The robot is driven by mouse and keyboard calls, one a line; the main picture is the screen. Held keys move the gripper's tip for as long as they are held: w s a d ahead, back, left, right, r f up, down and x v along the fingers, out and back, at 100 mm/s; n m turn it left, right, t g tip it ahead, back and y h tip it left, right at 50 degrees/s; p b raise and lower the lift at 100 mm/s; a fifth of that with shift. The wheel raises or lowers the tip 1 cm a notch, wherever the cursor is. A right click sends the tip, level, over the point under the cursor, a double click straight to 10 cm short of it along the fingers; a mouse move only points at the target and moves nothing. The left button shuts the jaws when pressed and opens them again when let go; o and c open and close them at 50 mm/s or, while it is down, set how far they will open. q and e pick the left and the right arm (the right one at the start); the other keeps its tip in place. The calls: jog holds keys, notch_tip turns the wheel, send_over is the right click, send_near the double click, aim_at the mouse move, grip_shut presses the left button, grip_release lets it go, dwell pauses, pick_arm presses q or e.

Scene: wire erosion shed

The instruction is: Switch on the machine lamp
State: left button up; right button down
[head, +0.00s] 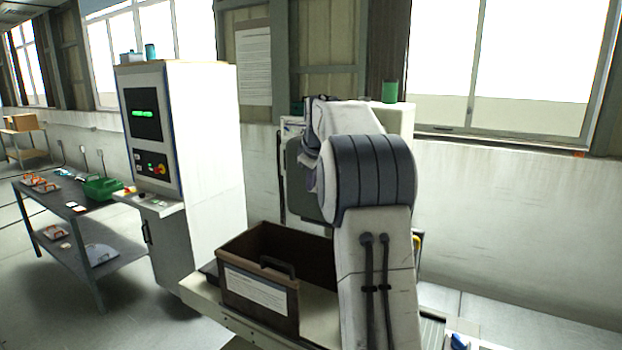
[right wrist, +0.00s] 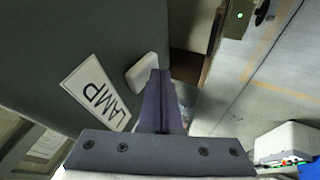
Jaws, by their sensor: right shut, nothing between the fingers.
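The lamp switch (right wrist: 142,72) is a small white block on a dark grey panel (right wrist: 75,35), seen in the right wrist view. A white label reading LAMP (right wrist: 96,93) is beside it. My right gripper (right wrist: 159,74) is shut and empty, with its fingertips just beside the switch in the picture. I cannot tell whether they touch it. In the head view my right arm covers much of the machine; part of its grey panel (head: 303,185) shows, but the switch is hidden. My left gripper is not in view.
An open brown bin (head: 258,301) with a paper label stands on the pale machine bed below my right arm. A tall white control cabinet (head: 210,150) with a screen stands to the left. A bench (head: 110,215) with tools and a green tray (head: 103,188) is farther left.

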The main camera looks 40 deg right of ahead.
jog(key=shift+w+d+f+h+b, duration=0.15)
jog(key=shift+h+b, duration=0.25)
jog(key=shift+b, duration=0.6)
notch_tip(320, 180, up, 2)
jog(key=shift+d+p, duration=0.15)
jog(key=shift+p, duration=0.7)
